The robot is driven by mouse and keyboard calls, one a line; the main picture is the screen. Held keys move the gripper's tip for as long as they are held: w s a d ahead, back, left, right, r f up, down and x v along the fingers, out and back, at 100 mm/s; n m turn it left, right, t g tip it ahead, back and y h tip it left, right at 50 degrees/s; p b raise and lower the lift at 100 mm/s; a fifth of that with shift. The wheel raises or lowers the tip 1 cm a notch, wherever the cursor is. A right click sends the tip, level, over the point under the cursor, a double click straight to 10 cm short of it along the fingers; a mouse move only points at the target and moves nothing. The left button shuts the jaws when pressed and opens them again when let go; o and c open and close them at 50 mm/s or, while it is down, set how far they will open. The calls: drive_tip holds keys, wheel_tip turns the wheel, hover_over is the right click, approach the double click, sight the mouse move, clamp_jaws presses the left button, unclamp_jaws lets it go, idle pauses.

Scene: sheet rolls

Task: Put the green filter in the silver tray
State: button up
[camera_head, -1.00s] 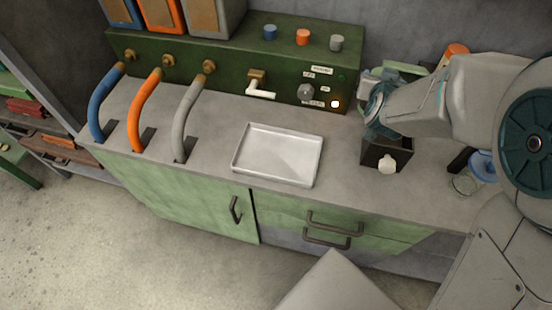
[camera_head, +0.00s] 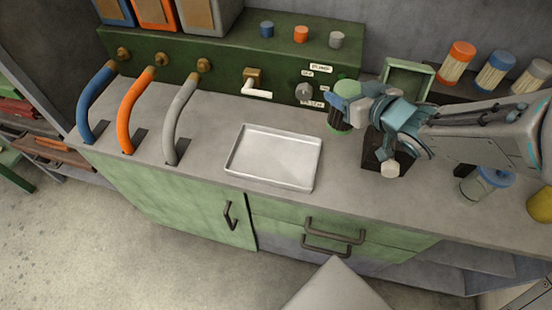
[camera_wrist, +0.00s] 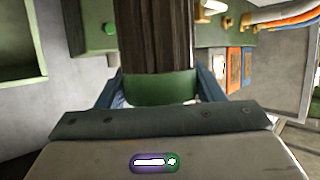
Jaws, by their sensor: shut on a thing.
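The green filter (camera_head: 337,121) is a short cylinder with green ends and a dark pleated middle. My gripper (camera_head: 352,99) is shut on it and holds it to the right of the silver tray, near the green control box. In the wrist view the green filter (camera_wrist: 155,45) stands out from between my blue fingers, with its green end cap at the jaws. The silver tray (camera_head: 272,157) lies empty and flat on the grey counter. The filter is apart from the tray; how high it is above the counter is hard to tell.
The green control box (camera_head: 225,68) with a white-handled tap (camera_head: 256,90) runs along the back. Blue, orange and grey hoses (camera_head: 137,110) stand at the left. A dark box (camera_head: 383,155), a glass jar (camera_head: 485,187) and spare filters (camera_head: 458,63) are at the right.

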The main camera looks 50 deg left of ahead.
drive_tip(key=shift+s+d+f+n+g+y+b, duration=0.15)
drive_tip(key=shift+s+d+f+n+g+b, duration=0.1)
drive_tip(key=shift+s+f+n+g, duration=0.25)
drive_tip(key=shift+s+d+f+n+g+y+b, duration=0.15)
drive_tip(key=shift+s+d+f+n+g, duration=0.1)
drive_tip(key=shift+s+n+g, duration=0.35)
drive_tip(key=shift+s+f, duration=0.15)
drive_tip(key=shift+s, duration=0.2)
drive_tip(key=s+a+f+b, duration=0.4)
drive_tip(key=s+a+f, duration=0.1)
drive_tip(key=a+f, duration=0.5)
drive_tip(key=shift+s+f, duration=0.25)
drive_tip(key=shift+f, duration=0.3)
drive_tip(key=o, duration=1.2)
drive_tip(key=shift+c, duration=0.2)
drive_tip(key=shift+r, duration=0.1)
drive_tip(key=p+v, duration=0.1)
drive_tip(key=v, duration=1.1)
drive_tip(key=shift+r, duration=0.1)
